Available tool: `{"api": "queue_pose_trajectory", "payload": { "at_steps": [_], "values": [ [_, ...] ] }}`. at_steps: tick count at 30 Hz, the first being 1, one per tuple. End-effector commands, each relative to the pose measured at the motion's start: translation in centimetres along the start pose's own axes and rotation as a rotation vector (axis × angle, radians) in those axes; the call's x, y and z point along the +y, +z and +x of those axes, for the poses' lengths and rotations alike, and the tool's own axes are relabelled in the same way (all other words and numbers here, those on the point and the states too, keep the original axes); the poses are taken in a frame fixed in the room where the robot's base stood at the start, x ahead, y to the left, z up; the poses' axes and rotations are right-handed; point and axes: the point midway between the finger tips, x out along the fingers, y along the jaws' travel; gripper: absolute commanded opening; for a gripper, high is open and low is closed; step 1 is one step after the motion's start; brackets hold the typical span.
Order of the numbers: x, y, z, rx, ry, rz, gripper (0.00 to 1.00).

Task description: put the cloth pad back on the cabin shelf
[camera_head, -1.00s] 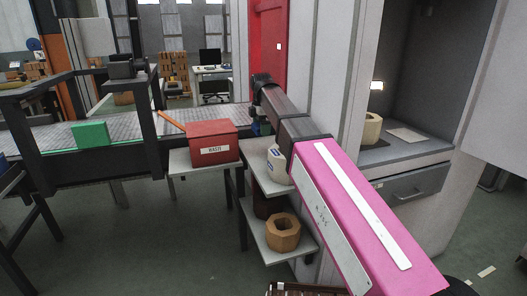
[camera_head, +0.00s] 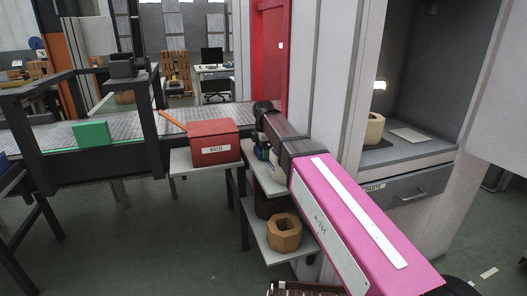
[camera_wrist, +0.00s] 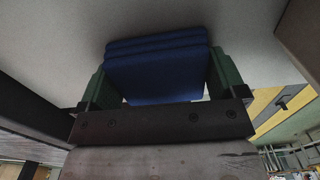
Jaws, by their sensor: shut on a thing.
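A dark blue folded cloth pad (camera_wrist: 155,75) shows in the wrist view, in several stacked layers. My gripper (camera_wrist: 158,68) is shut on it, with a green finger at each side. A pale grey surface fills the picture behind the pad; I cannot tell whether the pad touches it. In the head view my arm hides most of the gripper, and the pad is not clearly seen.
A red waste box (camera_head: 213,142) stands on a side table left of my arm. A two-tier stand holds a wooden ring block (camera_head: 284,232) on its lower shelf (camera_head: 262,240). A drawer (camera_head: 405,190) is below the cabin shelf. A green block (camera_head: 91,133) sits on the conveyor.

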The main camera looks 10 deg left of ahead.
Motion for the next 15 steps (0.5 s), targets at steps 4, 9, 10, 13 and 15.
{"api": "queue_pose_trajectory", "payload": {
  "at_steps": [4,9,10,13,15],
  "values": [
    [0.03,0.0,0.0,0.0,0.001,0.0,0.68],
    [0.02,0.0,0.2,0.0,0.001,0.0,0.68],
    [0.02,0.0,0.28,0.0,0.001,0.0,0.68],
    [0.03,0.0,0.22,0.0,0.001,0.0,1.0],
    [0.03,0.0,0.22,0.0,0.001,0.0,1.0]
  ]
}}
